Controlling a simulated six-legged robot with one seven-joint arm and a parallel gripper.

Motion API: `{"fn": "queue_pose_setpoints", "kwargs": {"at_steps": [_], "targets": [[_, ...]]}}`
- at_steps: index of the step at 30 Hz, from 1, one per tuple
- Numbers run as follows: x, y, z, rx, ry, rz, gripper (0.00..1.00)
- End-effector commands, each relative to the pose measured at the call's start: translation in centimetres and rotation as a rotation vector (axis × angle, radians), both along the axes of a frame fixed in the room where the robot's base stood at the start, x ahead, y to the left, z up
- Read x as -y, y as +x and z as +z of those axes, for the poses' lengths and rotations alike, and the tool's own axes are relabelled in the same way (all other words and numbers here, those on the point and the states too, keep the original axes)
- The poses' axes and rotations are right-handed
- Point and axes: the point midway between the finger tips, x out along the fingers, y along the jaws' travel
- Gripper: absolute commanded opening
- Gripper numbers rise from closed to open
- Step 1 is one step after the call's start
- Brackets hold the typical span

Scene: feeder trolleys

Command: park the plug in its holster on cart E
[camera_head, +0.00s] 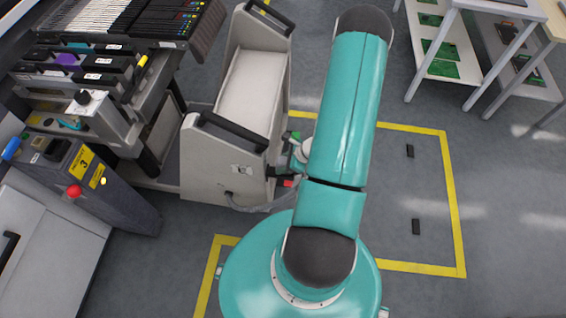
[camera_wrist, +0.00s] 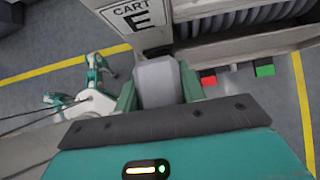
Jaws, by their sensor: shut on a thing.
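My gripper (camera_wrist: 158,85) is shut on the grey plug (camera_wrist: 158,78), which sits between its two green fingers in the wrist view. The plug is right under the white "CART E" label (camera_wrist: 138,14) on the cart's grey end; I cannot tell whether it touches the cart. Cart E (camera_head: 222,165) is the pale grey trolley with black handles in the head view. A grey cable (camera_head: 262,206) curves from its lower side toward my gripper, which is mostly hidden by my arm there. A red block (camera_wrist: 208,78) and a green block (camera_wrist: 264,68) show right of the plug. I cannot make out the holster.
A machine with a feeder rack (camera_head: 110,65) and a control post with a red button (camera_head: 74,191) stand left of the cart. Shelves with green boards (camera_head: 438,50) stand at the upper right.

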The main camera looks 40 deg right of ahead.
Motion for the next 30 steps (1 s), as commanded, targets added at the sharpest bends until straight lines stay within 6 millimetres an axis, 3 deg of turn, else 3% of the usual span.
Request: {"fn": "queue_pose_setpoints", "kwargs": {"at_steps": [25, 26, 29, 30], "targets": [[0.0, 0.0, -1.2, 0.000, 0.001, 0.001, 0.00], [0.0, 0.0, -1.1, 0.000, 0.001, 0.001, 0.44], [0.0, 0.0, -1.1, 0.000, 0.000, 0.000, 0.63], [0.0, 0.0, -1.1, 0.000, 0.000, 0.000, 0.65]]}}
